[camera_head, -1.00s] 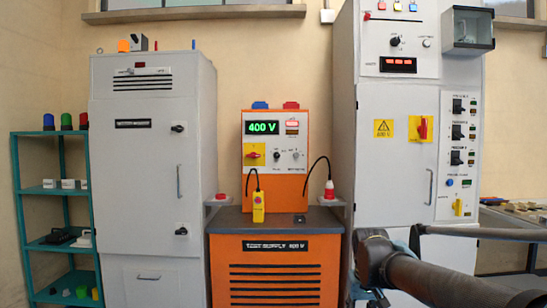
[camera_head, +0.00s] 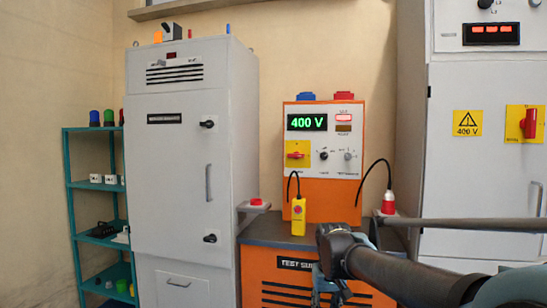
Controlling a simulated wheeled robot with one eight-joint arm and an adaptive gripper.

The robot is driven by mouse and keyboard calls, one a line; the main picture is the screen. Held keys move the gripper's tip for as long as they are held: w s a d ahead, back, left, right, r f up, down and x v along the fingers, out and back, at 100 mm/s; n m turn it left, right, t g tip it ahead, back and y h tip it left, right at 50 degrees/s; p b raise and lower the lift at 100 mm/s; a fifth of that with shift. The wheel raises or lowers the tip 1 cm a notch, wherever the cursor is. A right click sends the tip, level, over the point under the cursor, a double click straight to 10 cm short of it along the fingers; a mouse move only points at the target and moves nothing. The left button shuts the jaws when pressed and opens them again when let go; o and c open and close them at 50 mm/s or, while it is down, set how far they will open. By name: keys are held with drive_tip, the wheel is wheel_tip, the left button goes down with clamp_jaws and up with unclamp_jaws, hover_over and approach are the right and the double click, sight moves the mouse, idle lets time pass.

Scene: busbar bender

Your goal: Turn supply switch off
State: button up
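The orange test supply unit (camera_head: 334,200) stands on an orange and dark cabinet in the middle of the head view. Its green display (camera_head: 307,122) reads 400 V. Its supply switch (camera_head: 297,154) is a red rotary handle on a yellow plate at the left of the white front panel. The handle looks about horizontal, but it is small in the picture. My arm crosses the lower right, in front of the cabinet and below the panel, apart from the switch. I cannot make out my gripper's fingers.
A yellow pendant (camera_head: 298,217) hangs in front of the unit. A red plug (camera_head: 388,202) on a black cable is at its right. A grey cabinet (camera_head: 190,222) stands left, a taller one (camera_head: 455,190) right with another red-on-yellow switch (camera_head: 527,123). A teal shelf (camera_head: 70,190) is far left.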

drive_tip(key=shift+w+a, duration=0.2)
drive_tip(key=shift+w, duration=0.3)
drive_tip(key=shift+o, duration=1.4)
drive_tip(key=o, duration=0.9)
drive_tip(key=r, duration=0.2)
drive_tip(key=w+r, duration=0.1)
drive_tip(key=shift+d+t, duration=0.3)
drive_tip(key=shift+d, duration=0.05)
drive_tip(key=shift+o, duration=1)
drive_tip(key=w+d+r+m+t+h, duration=0.1)
drive_tip(key=w+d+r+t+h, duration=0.1)
drive_tip(key=w+r, duration=0.9)
drive_tip(key=shift+r+m+h, duration=0.15)
drive_tip(key=shift+m+h, duration=0.15)
drive_tip(key=shift+m, duration=0.1)
wheel_tip(320, 180, up, 33)
drive_tip(key=m+t+h, duration=0.1)
drive_tip(key=m+t, duration=0.1)
drive_tip(key=t, duration=0.6)
hover_over(296, 154)
drive_tip(key=s+a, duration=0.3)
drive_tip(key=s, duration=0.5)
drive_tip(key=s+a, duration=0.2)
drive_tip(key=s, duration=0.5)
drive_tip(key=x, duration=1.7)
drive_tip(key=shift+d, duration=0.3)
